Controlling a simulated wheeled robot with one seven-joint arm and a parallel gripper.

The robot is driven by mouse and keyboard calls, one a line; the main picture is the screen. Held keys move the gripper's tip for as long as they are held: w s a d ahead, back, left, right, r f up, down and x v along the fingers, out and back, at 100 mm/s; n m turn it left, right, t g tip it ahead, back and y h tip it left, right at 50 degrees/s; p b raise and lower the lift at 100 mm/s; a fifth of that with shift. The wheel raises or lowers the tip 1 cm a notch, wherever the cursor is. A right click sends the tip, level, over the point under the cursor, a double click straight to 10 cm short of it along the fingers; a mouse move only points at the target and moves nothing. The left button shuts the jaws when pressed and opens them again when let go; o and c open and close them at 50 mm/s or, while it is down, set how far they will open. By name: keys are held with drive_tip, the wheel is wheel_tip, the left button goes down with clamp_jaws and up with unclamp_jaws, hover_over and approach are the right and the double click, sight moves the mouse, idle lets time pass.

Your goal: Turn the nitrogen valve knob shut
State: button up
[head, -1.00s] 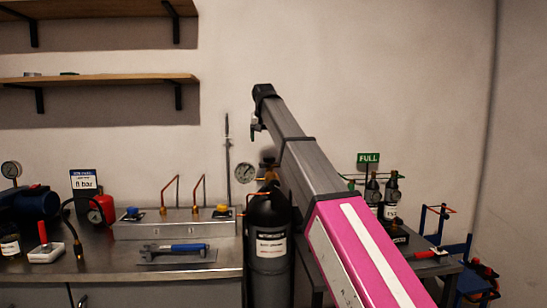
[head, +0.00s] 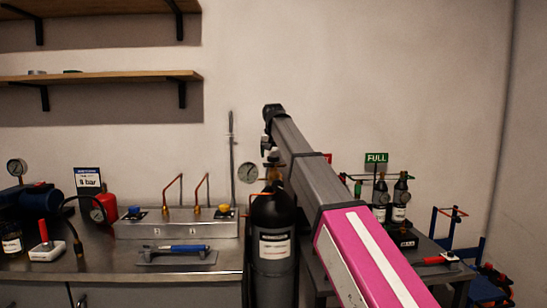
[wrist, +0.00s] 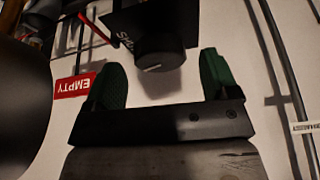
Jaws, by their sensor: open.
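In the wrist view a dark round knob (wrist: 158,59) with a pale mark sits on a black block with partly readable white lettering. My gripper (wrist: 161,75) is open and empty; its green finger pads stand to either side of the knob's near end, with gaps on both sides. I cannot tell if the pads overlap the knob in depth. In the head view my gripper (head: 267,147) points down above the black gas cylinder (head: 272,262), whose label is too small to read. The cylinder's top fittings are partly hidden by my arm.
A round gauge (head: 247,172) is left of my gripper. A metal bench (head: 110,257) at left carries a manifold box (head: 178,229) with copper tubes. Small bottles (head: 400,200) stand on a stand at right. A red EMPTY sign (wrist: 74,86) is near one finger.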

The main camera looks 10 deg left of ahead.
drive_tip(key=shift+x, duration=0.8)
drive_tip(key=c, duration=0.9)
drive_tip(key=m, duration=0.2)
drive_tip(key=m+h, duration=0.1)
drive_tip(key=m, duration=0.1)
drive_tip(key=shift+a+h, duration=0.1)
drive_tip(key=shift+h, duration=0.2)
drive_tip(key=o, duration=0.9)
